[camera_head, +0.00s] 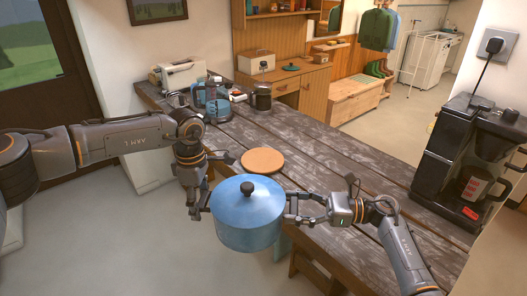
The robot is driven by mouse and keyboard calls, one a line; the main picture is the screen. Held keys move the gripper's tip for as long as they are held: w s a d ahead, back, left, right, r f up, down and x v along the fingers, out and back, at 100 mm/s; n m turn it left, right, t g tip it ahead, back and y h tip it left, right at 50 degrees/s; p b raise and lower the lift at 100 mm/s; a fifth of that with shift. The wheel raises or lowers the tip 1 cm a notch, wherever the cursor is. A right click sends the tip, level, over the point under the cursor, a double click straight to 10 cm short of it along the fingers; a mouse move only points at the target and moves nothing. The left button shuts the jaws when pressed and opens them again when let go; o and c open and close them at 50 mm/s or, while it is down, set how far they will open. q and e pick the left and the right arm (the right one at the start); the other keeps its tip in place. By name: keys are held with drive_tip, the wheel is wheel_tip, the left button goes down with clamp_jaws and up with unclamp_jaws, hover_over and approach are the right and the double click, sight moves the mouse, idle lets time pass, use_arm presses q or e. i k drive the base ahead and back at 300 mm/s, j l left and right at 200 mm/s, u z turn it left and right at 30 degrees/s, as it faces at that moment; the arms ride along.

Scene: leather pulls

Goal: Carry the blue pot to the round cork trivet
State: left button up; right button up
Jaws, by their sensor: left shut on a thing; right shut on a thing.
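The blue pot (247,222) has a blue lid with a black knob and hangs level at the near edge of the wooden table. My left gripper (207,212) is shut on its left side. My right gripper (291,208) is shut on its right side. The grip points themselves are small and partly hidden by the pot and fingers. The round cork trivet (263,160) lies flat on the table just behind the pot, with nothing on it.
The dark plank table (335,180) runs from back left to front right. A black coffee machine (468,155) stands at its right end. A glass blue-tinted jug (217,105), a dark mug (262,96) and a toaster-like white appliance (180,74) are at the back left. Bare planks surround the trivet.

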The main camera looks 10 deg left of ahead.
sight(262, 159)
drive_tip(key=i, duration=1.2)
